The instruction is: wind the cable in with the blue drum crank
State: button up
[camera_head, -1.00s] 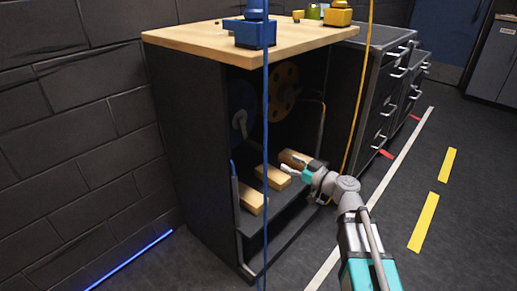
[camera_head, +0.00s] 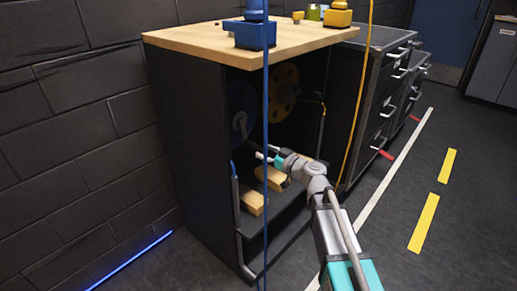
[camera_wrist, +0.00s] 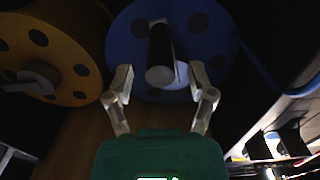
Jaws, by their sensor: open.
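The blue drum (camera_wrist: 203,22) fills the upper middle of the wrist view, with dark round holes. It is dim inside the cabinet in the head view (camera_head: 241,100). Its crank handle (camera_wrist: 160,52), a dark cylinder with a grey end, points toward the wrist camera; its grey crank also shows in the head view (camera_head: 240,123). My gripper (camera_wrist: 160,78) is open, its fingers on either side of the handle's line. I cannot tell how far the handle reaches between them. In the head view my gripper (camera_head: 266,153) is inside the cabinet, below the crank. The blue cable (camera_head: 266,105) hangs in front.
A yellow drum (camera_wrist: 52,40) with its own crank sits beside the blue one. Wooden blocks (camera_head: 251,199) lie on the cabinet's lower shelf. The cabinet's side wall (camera_head: 190,120) bounds the left. A yellow cable (camera_head: 358,110) hangs at the right.

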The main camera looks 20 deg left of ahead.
aim_at(258, 148)
jog(key=shift+x, duration=1.65)
grip_shut()
